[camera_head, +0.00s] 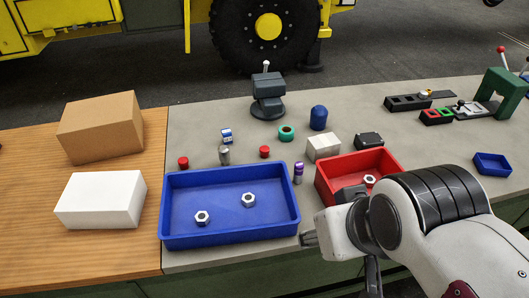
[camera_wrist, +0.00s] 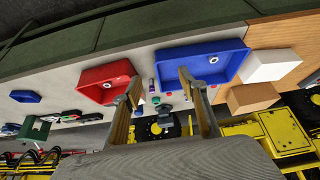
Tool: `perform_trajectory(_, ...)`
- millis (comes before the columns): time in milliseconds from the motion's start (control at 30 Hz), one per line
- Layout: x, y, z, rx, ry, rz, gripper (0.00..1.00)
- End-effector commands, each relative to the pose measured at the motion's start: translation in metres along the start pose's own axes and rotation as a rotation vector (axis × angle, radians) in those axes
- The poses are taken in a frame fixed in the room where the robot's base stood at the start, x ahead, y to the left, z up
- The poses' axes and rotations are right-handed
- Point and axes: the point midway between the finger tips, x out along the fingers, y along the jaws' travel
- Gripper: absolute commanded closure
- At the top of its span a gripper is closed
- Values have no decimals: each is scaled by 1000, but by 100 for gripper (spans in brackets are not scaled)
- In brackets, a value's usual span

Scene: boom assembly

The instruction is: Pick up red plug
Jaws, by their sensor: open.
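Two small red plugs stand on the grey table behind the blue tray. One red plug (camera_head: 183,162) is at the left, near the tray's back left corner. The other red plug (camera_head: 264,151) is farther right, near the back right part of the tray. A small red plug (camera_wrist: 168,94) also shows between my fingers in the wrist view; I cannot tell which of the two it is. My gripper (camera_head: 307,240) is at the table's front edge, right of the blue tray and in front of the red tray. In the wrist view my gripper (camera_wrist: 160,76) is open and empty.
The blue tray (camera_head: 230,231) and the red tray (camera_head: 324,189) hold nuts. A metal cylinder (camera_head: 224,155), purple cylinder (camera_head: 298,173), teal ring (camera_head: 286,133), blue cap (camera_head: 318,118) and white block (camera_head: 323,147) stand around the plugs. A cardboard box (camera_head: 101,127) and white box (camera_head: 101,200) are left.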

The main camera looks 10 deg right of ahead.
Motion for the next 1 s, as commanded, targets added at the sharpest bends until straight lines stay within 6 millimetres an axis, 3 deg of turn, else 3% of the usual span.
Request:
perform_trajectory(167,5,-7,-16,-23,-5,-30,58)
perform_trajectory(467,20,-26,-63,-90,0,-117,58)
perform_trajectory(1000,70,-48,-156,-187,50,-243,58)
